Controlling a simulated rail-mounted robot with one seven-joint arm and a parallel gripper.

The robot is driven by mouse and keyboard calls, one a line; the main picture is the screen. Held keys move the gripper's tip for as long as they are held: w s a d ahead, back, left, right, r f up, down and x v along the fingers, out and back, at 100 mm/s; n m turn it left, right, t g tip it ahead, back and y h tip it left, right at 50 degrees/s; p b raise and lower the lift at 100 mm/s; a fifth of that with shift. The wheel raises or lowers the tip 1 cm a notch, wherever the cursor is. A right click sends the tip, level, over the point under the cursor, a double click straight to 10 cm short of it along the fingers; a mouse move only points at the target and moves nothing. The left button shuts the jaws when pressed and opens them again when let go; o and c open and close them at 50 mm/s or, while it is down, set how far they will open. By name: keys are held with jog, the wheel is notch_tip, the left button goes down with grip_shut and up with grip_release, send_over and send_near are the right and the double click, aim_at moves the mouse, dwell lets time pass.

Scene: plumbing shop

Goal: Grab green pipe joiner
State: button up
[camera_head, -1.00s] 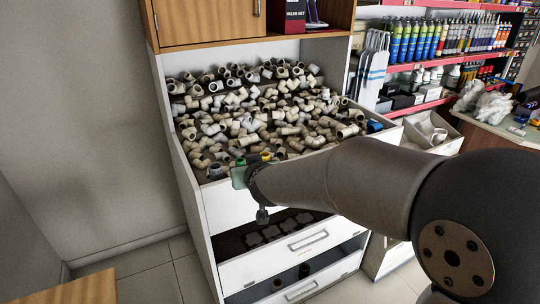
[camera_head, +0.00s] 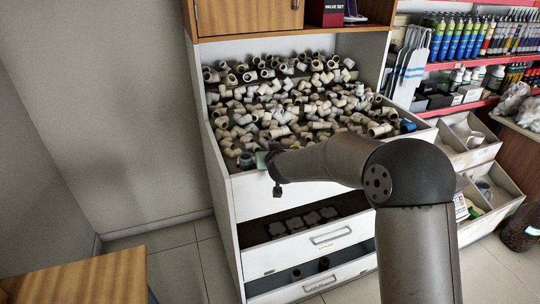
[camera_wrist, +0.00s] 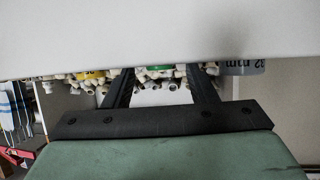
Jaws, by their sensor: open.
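The green pipe joiner (camera_wrist: 160,67) shows as a small green strip in the wrist view, between the two dark fingers of my gripper (camera_wrist: 161,72). The white front panel (camera_wrist: 150,35) of the bin covers much of it. The fingers are apart, and I see nothing held; contact with the joiner cannot be told. In the head view my gripper (camera_head: 262,160) is at the front left edge of the bin, and the green joiner is hidden behind my arm.
A grey joiner marked 32 mm (camera_wrist: 240,67) and a yellow one (camera_wrist: 90,74) flank the green one. Many pale pipe fittings (camera_head: 300,105) fill the sloping bin behind. Drawers (camera_head: 325,238) stand open below. A wooden surface (camera_head: 75,280) is at lower left.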

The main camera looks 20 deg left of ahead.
jog(key=x, duration=0.3)
jog(key=shift+w+f+p, duration=0.1)
jog(key=shift+f+p, duration=0.05)
jog(key=shift+p, duration=0.15)
jog(key=c, duration=1.1)
jog(key=shift+o, duration=0.2)
